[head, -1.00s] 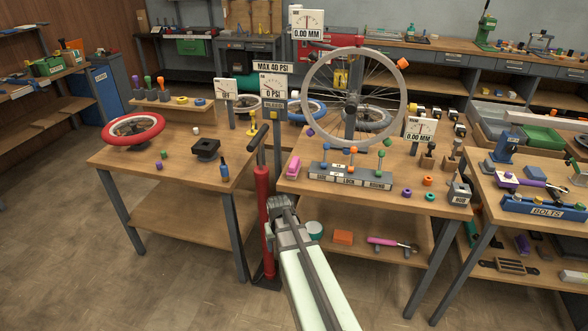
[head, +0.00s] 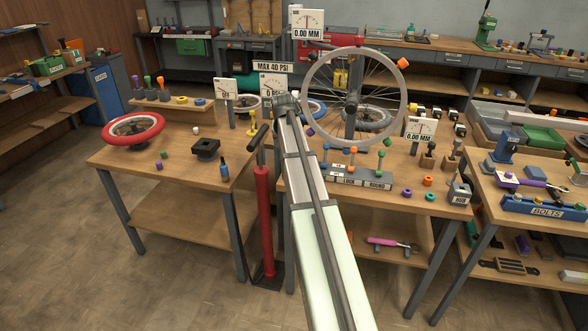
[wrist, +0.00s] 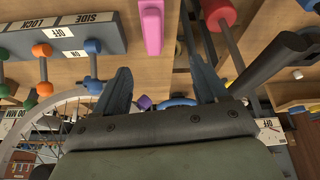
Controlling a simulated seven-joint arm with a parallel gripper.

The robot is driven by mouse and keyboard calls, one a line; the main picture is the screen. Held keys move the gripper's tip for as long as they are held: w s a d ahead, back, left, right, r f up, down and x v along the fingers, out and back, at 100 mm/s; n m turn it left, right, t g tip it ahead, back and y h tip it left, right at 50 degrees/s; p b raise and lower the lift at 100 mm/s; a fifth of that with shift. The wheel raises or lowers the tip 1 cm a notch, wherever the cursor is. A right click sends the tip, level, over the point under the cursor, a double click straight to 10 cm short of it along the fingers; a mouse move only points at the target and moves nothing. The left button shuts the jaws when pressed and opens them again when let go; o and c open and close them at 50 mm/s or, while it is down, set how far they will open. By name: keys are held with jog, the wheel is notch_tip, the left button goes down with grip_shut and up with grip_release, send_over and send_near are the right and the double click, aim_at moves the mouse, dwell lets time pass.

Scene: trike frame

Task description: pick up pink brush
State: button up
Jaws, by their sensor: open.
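The pink brush (wrist: 152,25) shows in the wrist view at the top centre, lying on the wooden table top beside the grey labelled block. It is beyond my fingertips and apart from them. In the head view the brush is hidden behind my arm. My gripper (wrist: 158,65) is open and empty, its two dark fingers spread on either side of the picture's middle. In the head view my gripper (head: 285,103) is raised above the middle table, near the gauge post.
The grey block (wrist: 60,38) with coloured knobs stands beside the brush. The red pump (head: 264,210) with its dark handle is on the other side. A spoked wheel (head: 404,100) stands behind. A pink-handled tool (head: 385,241) lies on the lower shelf.

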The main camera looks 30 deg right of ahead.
jog(key=shift+m, duration=0.9)
jog(key=x, duration=0.4)
jog(key=s+x, duration=0.1)
jog(key=x, duration=0.8)
jog(key=shift+d+f, duration=0.3)
jog(key=shift+f, duration=0.2)
jog(key=shift+c, duration=0.3)
jog(key=c, duration=1)
jog(key=shift+r, duration=0.15)
notch_tip(320, 180, up, 10)
jog(key=shift+f, duration=0.1)
